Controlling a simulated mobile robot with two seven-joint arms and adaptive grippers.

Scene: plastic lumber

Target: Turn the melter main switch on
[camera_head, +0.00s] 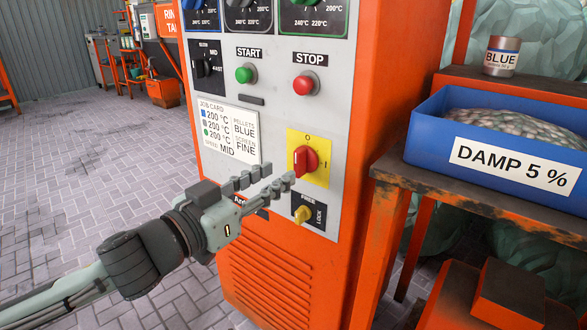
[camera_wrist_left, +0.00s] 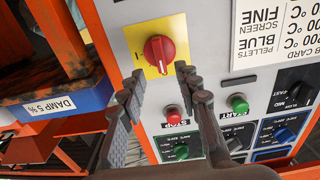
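The melter main switch is a red rotary knob (camera_head: 304,160) on a yellow plate (camera_head: 321,145) marked O at the top and I at the right. Its grip stands roughly upright, toward the O. The wrist view shows the panel upside down, with the red knob (camera_wrist_left: 159,50) just beyond the fingertips. My left gripper (camera_head: 279,177) is open and empty, its fingers just left of and below the knob in the head view. In the wrist view the left gripper (camera_wrist_left: 158,82) has a clear gap between its fingers. My right gripper is not in view.
Green START (camera_head: 246,74) and red STOP (camera_head: 304,85) buttons are above. A blue bin (camera_head: 430,140) labelled DAMP 5 % stands on a table at the right. The paved floor at left is clear.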

